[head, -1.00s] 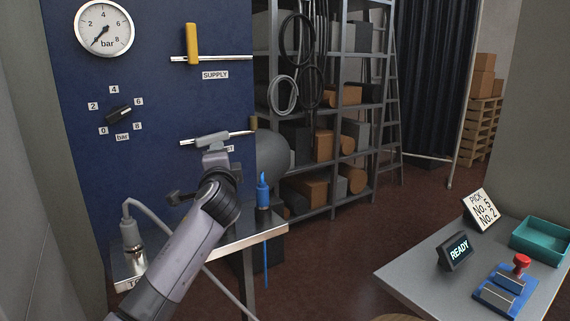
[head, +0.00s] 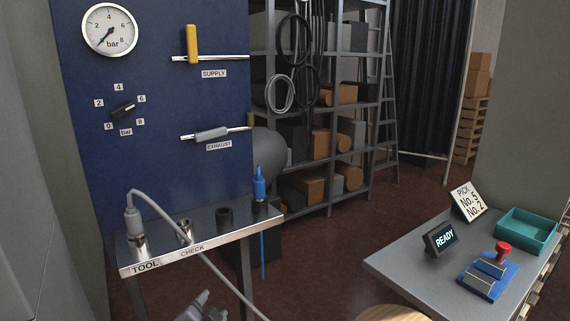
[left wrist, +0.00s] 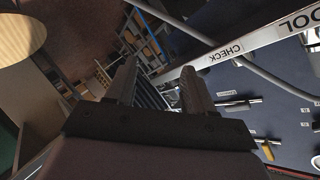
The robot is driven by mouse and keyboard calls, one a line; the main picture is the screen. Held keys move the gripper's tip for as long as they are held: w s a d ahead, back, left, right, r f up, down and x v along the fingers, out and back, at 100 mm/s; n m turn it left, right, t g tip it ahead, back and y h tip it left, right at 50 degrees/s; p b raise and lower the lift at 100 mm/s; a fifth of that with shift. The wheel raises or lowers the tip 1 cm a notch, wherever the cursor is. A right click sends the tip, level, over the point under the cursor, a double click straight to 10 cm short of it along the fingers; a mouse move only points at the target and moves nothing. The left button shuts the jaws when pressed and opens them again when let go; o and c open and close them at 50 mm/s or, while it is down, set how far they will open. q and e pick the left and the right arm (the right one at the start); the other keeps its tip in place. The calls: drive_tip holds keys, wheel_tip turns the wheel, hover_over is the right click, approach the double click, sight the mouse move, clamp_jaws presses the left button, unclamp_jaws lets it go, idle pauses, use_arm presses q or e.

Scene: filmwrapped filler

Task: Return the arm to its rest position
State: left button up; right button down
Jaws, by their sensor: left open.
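My left gripper (head: 203,308) shows only in part at the bottom edge of the head view, below and in front of the tool shelf. In the left wrist view its two dark fingers (left wrist: 158,88) are apart with nothing between them. My right gripper is in neither view. On the blue panel (head: 160,80), the grey EXHAUST handle (head: 212,134) lies along its pipe, and the yellow SUPPLY handle (head: 192,44) stands upright across its pipe. The gauge (head: 110,30) and black pressure knob (head: 123,109) are on the panel's left side.
The TOOL/CHECK shelf (head: 205,247) holds a hose fitting (head: 133,222) and a blue-tipped tool (head: 259,186); a hose hangs in front. At right, a grey table (head: 400,262) carries a READY display (head: 441,238), teal tray (head: 528,232) and red-knobbed blue device (head: 489,276). Open floor lies between.

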use_arm(q)
drive_tip(key=s+a+f+n+g+h, duration=0.1)
drive_tip(key=s+f, duration=0.5)
drive_tip(key=s, duration=0.8)
drive_tip(key=s+a+f+n+g+h, duration=0.1)
drive_tip(key=s+f+n, duration=0.5)
drive_tip(key=s, duration=0.9)
drive_tip(key=shift+s+a+f+n+g, duration=0.3)
drive_tip(key=shift+a+f+g, duration=0.35)
drive_tip(key=shift+a, duration=0.3)
drive_tip(key=shift+w+d, duration=0.1)
